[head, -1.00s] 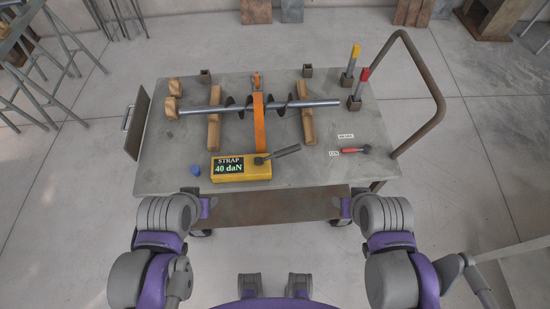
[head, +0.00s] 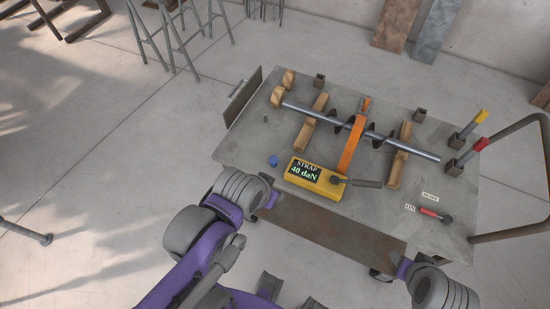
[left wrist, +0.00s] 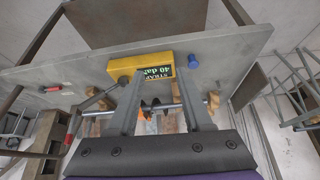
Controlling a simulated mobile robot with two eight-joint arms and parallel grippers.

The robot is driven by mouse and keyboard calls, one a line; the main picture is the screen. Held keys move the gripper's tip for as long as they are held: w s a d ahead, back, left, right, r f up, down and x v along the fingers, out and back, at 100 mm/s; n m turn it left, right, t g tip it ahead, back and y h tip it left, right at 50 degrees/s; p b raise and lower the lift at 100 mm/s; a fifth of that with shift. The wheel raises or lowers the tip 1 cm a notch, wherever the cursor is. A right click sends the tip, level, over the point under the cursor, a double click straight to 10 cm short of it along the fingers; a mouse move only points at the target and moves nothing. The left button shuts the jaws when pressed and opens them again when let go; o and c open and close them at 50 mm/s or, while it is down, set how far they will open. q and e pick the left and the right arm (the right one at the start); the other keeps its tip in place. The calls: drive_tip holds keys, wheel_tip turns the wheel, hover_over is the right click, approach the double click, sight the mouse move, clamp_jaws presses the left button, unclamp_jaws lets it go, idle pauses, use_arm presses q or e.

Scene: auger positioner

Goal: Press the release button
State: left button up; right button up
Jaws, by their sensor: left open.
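A yellow strap unit (head: 316,177) with the display "STRAP 40 daN" sits at the cart table's front edge. A dark lever (head: 358,182) extends from its right side. A small blue piece (head: 273,160) sits on the table left of the unit; I cannot tell whether it is the release button. An orange strap (head: 352,145) crosses the auger (head: 375,134). My left gripper (head: 270,198) is in front of the table edge, apart from the unit. In the left wrist view its fingers (left wrist: 161,78) are open and empty. My right gripper (head: 403,268) is low at the front edge, its jaws unclear.
The auger rests on wooden blocks (head: 398,158) on the grey cart table (head: 245,150). A red-handled tool (head: 430,212) lies at the front right. Red and yellow-topped posts (head: 467,151) and a bent rail (head: 520,233) stand at the right.

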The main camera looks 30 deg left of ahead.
use_arm(q)
drive_tip(key=shift+c, duration=0.3)
drive_tip(key=shift+c, duration=1.1)
drive_tip(key=shift+w+a, duration=0.15)
drive_tip(key=shift+w, duration=0.2)
drive_tip(key=shift+c, duration=1.3)
drive_tip(key=shift+g, duration=0.5)
drive_tip(key=w+a+b, duration=0.1)
drive_tip(key=w+b, duration=0.1)
drive_tip(key=w, duration=0.1)
drive_tip(key=w+a+b, duration=0.1)
drive_tip(key=w, duration=0.1)
drive_tip(key=shift+a+r, duration=0.25)
drive_tip(key=shift+a, duration=0.1)
clamp_jaws()
drive_tip(key=w+a+n+g+b, duration=0.1)
drive_tip(key=w+a+b, duration=0.3)
drive_tip(key=w+a, duration=0.2)
drive_tip(key=shift+w+f, duration=0.15)
drive_tip(key=shift+w, duration=1.1)
